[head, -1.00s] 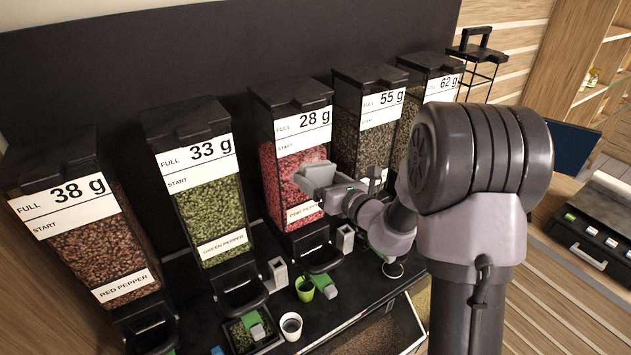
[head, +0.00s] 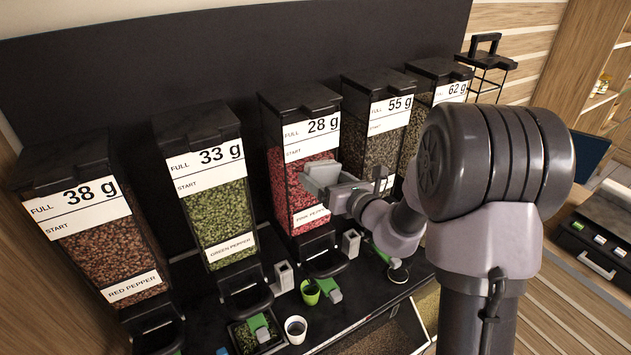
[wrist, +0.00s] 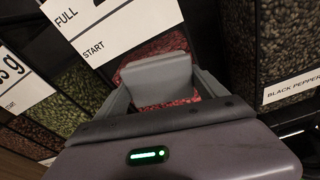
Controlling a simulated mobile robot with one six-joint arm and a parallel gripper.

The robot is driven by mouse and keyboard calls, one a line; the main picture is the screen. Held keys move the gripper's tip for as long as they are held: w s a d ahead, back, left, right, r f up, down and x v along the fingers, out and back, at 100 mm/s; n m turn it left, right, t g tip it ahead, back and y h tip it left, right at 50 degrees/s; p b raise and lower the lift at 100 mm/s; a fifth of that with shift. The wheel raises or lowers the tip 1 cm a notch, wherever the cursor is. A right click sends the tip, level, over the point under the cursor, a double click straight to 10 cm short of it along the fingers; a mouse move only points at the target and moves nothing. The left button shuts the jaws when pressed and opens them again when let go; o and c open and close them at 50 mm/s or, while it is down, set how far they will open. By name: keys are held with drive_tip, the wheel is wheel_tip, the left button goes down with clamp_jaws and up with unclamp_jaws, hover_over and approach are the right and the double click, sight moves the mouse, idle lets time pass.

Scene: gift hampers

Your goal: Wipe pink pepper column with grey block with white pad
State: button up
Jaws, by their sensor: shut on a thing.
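The pink pepper column (head: 283,190) stands in the middle of the row, filled with pink peppercorns, with a "28 g" label on its upper front. My gripper (head: 336,186) is shut on the grey block (head: 322,173), held at the column's front between the upper label and the lower name label. In the wrist view the grey block (wrist: 158,80) sits between the fingers, with pink peppercorns (wrist: 160,47) above and below it. The white pad side faces the column and is mostly hidden. I cannot tell whether the pad touches the front.
The green pepper column (head: 220,215) and red pepper column (head: 105,245) stand to the left. The black pepper column (wrist: 288,50) stands close on the right. A green cup (head: 310,292), a white cup (head: 296,328) and small grey blocks stand on the black counter below.

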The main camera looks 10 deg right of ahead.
drive_tip(key=shift+w+d, duration=0.2)
drive_tip(key=shift+d, duration=0.15)
drive_tip(key=shift+s+a+b, duration=0.2)
drive_tip(key=shift+s+a, duration=0.05)
drive_tip(key=shift+a, duration=0.4)
drive_tip(key=shift+s+a+b, duration=0.15)
drive_tip(key=shift+s+a, duration=0.05)
drive_tip(key=shift+a, duration=0.4)
drive_tip(key=shift+s+a+b, duration=0.2)
drive_tip(key=shift+s+a, duration=0.05)
drive_tip(key=shift+a, duration=0.4)
drive_tip(key=shift+f+b+v, duration=0.2)
drive_tip(key=shift+b+v, duration=0.15)
drive_tip(key=shift+v, duration=1.15)
drive_tip(key=shift+f+b+v, duration=0.2)
drive_tip(key=shift+b+v, duration=0.15)
drive_tip(key=shift+v, duration=1.1)
drive_tip(key=v, duration=0.3)
drive_tip(key=shift+s+f+b, duration=0.15)
drive_tip(key=shift+f+b, duration=0.05)
drive_tip(key=shift+b, duration=0.15)
